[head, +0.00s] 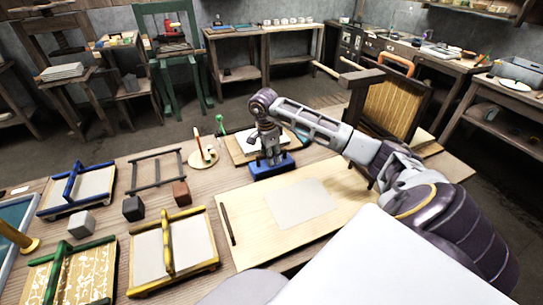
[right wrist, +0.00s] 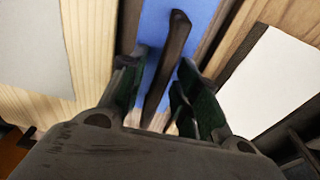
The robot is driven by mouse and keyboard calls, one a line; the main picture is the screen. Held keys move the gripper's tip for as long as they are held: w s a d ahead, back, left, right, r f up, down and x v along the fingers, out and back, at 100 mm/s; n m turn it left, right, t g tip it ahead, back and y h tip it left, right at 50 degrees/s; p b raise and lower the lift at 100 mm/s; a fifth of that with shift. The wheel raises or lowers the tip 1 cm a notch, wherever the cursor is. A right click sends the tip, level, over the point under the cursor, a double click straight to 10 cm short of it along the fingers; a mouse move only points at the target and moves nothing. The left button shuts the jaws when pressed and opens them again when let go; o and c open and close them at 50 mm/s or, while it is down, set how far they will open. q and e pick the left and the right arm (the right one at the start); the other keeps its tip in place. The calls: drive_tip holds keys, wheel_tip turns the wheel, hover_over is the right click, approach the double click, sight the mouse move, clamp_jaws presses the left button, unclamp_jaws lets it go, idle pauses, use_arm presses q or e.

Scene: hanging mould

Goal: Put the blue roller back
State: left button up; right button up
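A blue block-like thing, which looks like the blue roller (head: 272,168), lies at the left back edge of a pale wooden board (head: 255,225). In the right wrist view the blue roller (right wrist: 205,14) has a dark handle (right wrist: 172,65) running between my fingers. My right gripper (head: 270,155) points down over it from above. In the right wrist view my right gripper (right wrist: 160,85) has its fingers on either side of the handle, with gaps showing, so it appears open. The gripper hides part of the roller in the head view. My left gripper is not in view.
A pale sheet (head: 303,203) lies on the board, a dark rod (head: 227,224) at its left. Yellow (head: 172,250), green (head: 70,275) and blue (head: 77,190) frames and small blocks (head: 133,208) stand to the left. A slatted mould (head: 395,105) stands upright behind my right arm.

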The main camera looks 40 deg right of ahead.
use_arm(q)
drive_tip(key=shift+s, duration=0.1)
use_arm(e)
drive_tip(key=shift+r, duration=0.1)
drive_tip(key=shift+w+r+p, duration=0.1)
drive_tip(key=shift+r+p, duration=0.2)
drive_tip(key=shift+r, duration=1.35)
drive_tip(key=r, duration=0.4)
drive_tip(key=a+r, duration=0.1)
drive_tip(key=r, duration=0.2)
drive_tip(key=shift+w, duration=0.15)
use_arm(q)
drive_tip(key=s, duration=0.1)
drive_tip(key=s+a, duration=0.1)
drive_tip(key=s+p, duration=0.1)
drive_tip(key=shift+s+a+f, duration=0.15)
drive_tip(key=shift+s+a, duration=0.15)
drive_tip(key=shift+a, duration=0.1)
use_arm(e)
wheel_tip(320, 180, up, 3)
drive_tip(key=shift+a+f, duration=0.15)
